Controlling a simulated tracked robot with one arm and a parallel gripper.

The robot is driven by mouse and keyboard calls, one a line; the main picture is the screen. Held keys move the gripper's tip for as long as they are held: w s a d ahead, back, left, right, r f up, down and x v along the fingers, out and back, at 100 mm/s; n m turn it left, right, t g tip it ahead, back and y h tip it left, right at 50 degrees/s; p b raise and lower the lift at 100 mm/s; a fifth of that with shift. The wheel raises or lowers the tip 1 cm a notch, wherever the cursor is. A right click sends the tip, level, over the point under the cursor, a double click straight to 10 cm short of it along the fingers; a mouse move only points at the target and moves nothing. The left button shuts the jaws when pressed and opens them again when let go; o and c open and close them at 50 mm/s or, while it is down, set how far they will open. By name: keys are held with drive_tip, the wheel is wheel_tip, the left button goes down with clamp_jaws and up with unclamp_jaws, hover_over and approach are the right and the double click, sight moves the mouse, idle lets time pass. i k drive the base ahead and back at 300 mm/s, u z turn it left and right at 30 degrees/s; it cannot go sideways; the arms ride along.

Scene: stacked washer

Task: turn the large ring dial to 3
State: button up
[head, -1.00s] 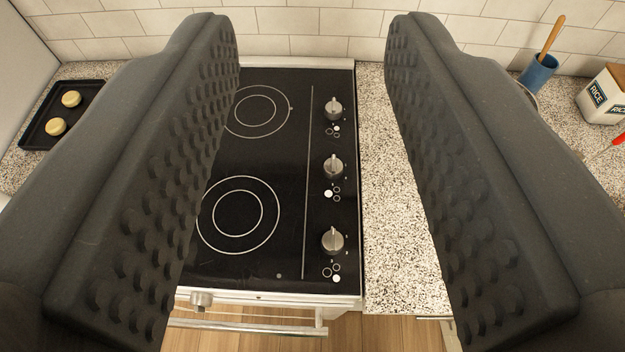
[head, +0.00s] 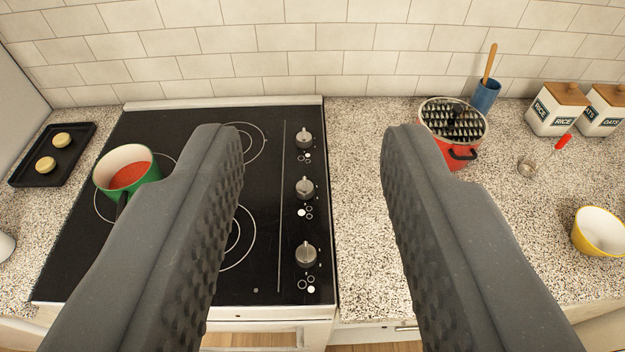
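I see no washer and no large ring dial marked with numbers in the head view. The turning controls in sight are three silver knobs on the right side of a black cooktop (head: 262,205): a rear knob (head: 304,138), a middle knob (head: 305,187) and a front knob (head: 306,254). Small circle marks lie by each knob. My gripper (head: 312,140) is open and empty. Its two dark, studded fingers frame the knobs from above, one on each side, apart from them. The left finger hides part of the cooktop.
A green pot (head: 127,172) with red contents stands on the cooktop's left. A black tray (head: 52,153) lies further left. On the speckled counter (head: 360,220) are a red pot (head: 461,152), a blue cup (head: 486,95), canisters (head: 556,110) and a yellow bowl (head: 598,231). Tiled wall behind.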

sight(305, 188)
drive_tip(key=i, duration=0.9)
drive_tip(key=u, duration=0.05)
